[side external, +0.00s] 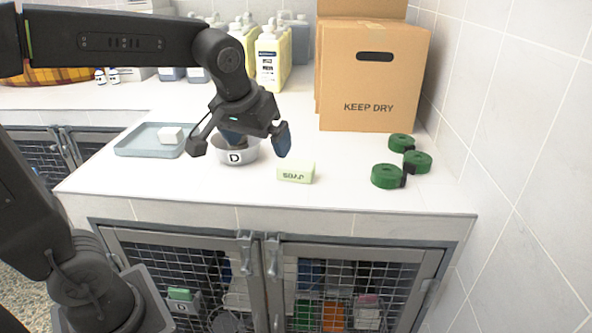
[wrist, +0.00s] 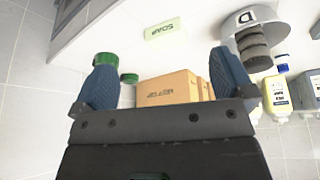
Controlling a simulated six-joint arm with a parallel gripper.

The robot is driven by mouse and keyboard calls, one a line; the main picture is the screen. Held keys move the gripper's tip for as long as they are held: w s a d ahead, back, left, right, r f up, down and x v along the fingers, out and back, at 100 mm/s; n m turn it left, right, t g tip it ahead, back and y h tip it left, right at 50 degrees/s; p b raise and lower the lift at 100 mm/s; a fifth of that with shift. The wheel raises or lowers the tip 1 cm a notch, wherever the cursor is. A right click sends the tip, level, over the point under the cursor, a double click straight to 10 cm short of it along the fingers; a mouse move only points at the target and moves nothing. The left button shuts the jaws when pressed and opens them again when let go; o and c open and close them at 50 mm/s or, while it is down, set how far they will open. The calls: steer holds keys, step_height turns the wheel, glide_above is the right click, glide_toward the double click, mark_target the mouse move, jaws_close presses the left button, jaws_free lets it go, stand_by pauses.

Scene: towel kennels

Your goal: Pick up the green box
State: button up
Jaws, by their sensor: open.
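A pale green box marked SOAP (side external: 296,173) lies on the white counter near its front edge, right of the bowl. It also shows at the top of the wrist view (wrist: 162,30), beyond the fingertips and between their lines. My gripper (side external: 240,144) is open, with its dark blue fingertips wide apart, above and left of the box and in front of or over the bowl. In the wrist view the gap between the fingers (wrist: 163,68) holds nothing. The box is apart from both fingers and nothing covers it.
A grey bowl marked D (side external: 240,157) stands beside the box, with dark round pieces at it in the wrist view. A blue-grey tray (side external: 130,146) holds a white block (side external: 171,135). Several green rolls (side external: 388,176), a KEEP DRY carton (side external: 365,85) and yellow bottles (side external: 271,60) stand around.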

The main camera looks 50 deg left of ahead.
mark_target(296, 165)
steer(key=w+a+f+n+y, duration=0.1)
steer(key=w+a+n, duration=0.15)
steer(key=w, duration=0.65)
steer(key=shift+g, duration=0.4)
steer(key=x, duration=1.3)
steer(key=shift+w+d+f, duration=0.1)
steer(key=shift+w+f, duration=0.05)
steer(key=shift+f, duration=0.2)
steer(key=shift+c, duration=0.5)
steer(key=c, duration=0.6)
